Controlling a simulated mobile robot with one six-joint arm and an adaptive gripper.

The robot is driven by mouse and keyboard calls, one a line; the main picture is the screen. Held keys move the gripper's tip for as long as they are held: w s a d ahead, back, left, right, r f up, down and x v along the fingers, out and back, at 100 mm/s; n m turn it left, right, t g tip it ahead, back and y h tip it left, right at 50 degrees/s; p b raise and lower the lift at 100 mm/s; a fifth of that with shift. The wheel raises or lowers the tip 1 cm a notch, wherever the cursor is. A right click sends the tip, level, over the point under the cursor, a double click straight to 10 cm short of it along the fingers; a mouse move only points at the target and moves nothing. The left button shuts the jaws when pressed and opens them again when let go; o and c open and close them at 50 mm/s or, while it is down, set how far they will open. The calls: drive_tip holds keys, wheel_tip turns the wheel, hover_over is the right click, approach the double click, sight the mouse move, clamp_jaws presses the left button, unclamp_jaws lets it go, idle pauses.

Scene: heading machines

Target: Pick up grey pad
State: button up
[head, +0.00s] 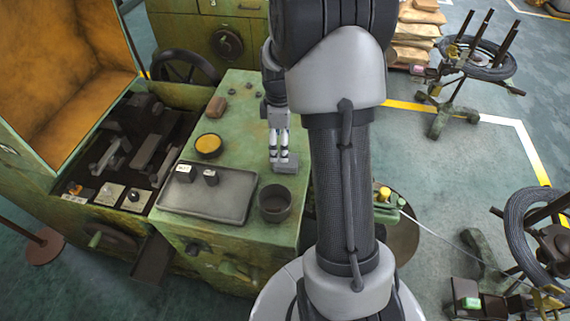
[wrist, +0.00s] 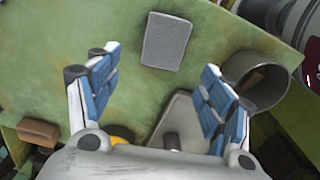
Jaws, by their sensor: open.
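The grey pad (wrist: 166,41) is a flat rectangular block with a speckled top. It lies on the green machine top, in the upper middle of the wrist view. In the head view the pad (head: 288,166) shows just below my fingertips, partly hidden by them. My gripper (head: 279,156) points down from above it. In the wrist view my gripper (wrist: 158,61) is open, with blue-padded fingers spread wide and nothing between them. The pad lies ahead of the fingertips there, apart from them.
A dark round cup (head: 275,203) stands close in front of the pad. A grey tray (head: 215,207) with two small dark tagged items lies left of the cup. A yellow-filled bowl (head: 208,146) and a brown block (head: 217,106) stand further left. Bare green surface surrounds the pad's left side.

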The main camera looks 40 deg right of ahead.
wheel_tip(320, 180, down, 2)
drive_tip(key=shift+f, duration=0.2)
drive_tip(key=f, duration=0.1)
drive_tip(key=f+b, duration=0.1)
drive_tip(key=f, duration=0.1)
drive_tip(key=s+f, duration=0.1)
drive_tip(key=shift+d+f+b, duration=0.2)
drive_tip(key=shift+d+b, duration=0.1)
drive_tip(key=shift+d, duration=0.05)
drive_tip(key=shift+f, duration=0.35)
drive_tip(key=c, duration=1.1)
drive_tip(key=shift+r, duration=0.15)
drive_tip(key=shift+c, duration=0.2)
wheel_tip(320, 180, up, 20)
drive_tip(key=p, duration=0.4)
